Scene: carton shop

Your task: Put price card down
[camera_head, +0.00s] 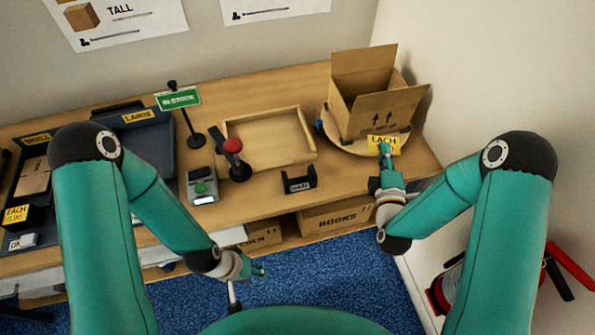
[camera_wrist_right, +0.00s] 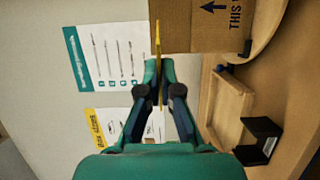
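The yellow price card (camera_head: 384,145) marked EACH is upright in front of the open carton on the round board. My right gripper (camera_head: 385,157) is shut on it. In the right wrist view the card (camera_wrist_right: 157,40) shows edge-on as a thin yellow strip between the fingertips (camera_wrist_right: 159,75), close beside the carton. I cannot tell whether the card touches the carton or board. A small black holder (camera_head: 298,181) stands on the table, left of my right gripper. My left gripper (camera_head: 260,272) hangs low in front of the table over the blue floor; its finger opening is unclear.
An open carton (camera_head: 375,108) sits on a round wooden board (camera_head: 350,143). A shallow wooden tray (camera_head: 268,140), a red-knobbed stamp (camera_head: 234,150), a grey button device (camera_head: 201,188) and a green sign (camera_head: 178,97) stand leftward. The wall borders the right side.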

